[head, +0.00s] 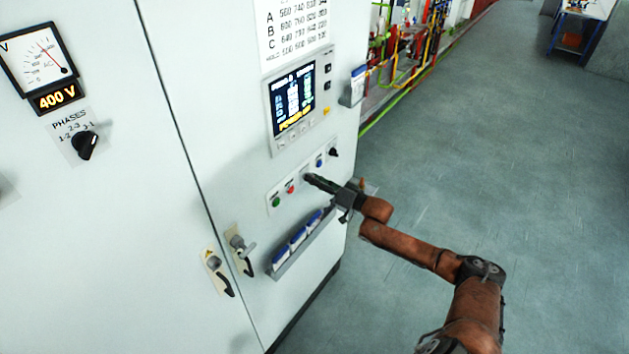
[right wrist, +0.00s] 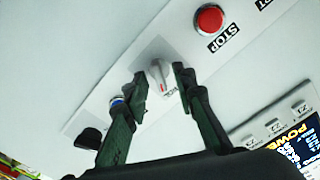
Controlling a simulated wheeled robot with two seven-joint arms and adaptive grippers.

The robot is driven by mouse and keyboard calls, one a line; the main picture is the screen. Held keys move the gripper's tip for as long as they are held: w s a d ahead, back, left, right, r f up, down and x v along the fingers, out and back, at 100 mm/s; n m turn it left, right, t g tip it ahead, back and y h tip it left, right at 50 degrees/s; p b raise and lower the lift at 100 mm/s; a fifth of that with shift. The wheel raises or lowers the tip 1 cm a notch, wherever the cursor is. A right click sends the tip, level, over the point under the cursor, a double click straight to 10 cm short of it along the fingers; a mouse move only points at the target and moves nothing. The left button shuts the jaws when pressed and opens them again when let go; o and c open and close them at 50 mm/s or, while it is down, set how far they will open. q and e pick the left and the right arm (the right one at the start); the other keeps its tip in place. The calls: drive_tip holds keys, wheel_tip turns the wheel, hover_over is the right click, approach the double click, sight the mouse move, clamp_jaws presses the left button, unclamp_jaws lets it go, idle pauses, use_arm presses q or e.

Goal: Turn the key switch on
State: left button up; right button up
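My right gripper (head: 309,178) is at the control strip on the white cabinet. In the right wrist view its fingers (right wrist: 160,76) are open, one on each side of a small light-grey knob (right wrist: 157,82) with a red mark. A gap shows between the knob and the fingers, and whether they touch it cannot be told. A black switch (head: 333,152) sits at the right end of the strip; it also shows in the wrist view (right wrist: 88,137). Which of the two is the key switch is not clear. My left gripper is out of view.
A red STOP button (right wrist: 208,18), a green button (head: 276,202) and a blue button (head: 319,163) share the strip. A display (head: 293,100) is above; a ledge with blue-white items (head: 297,243) is below. Open floor (head: 480,150) lies to the right.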

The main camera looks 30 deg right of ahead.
drive_tip(key=v, duration=1.2)
drive_tip(key=shift+f, duration=0.1)
idle(0.4)
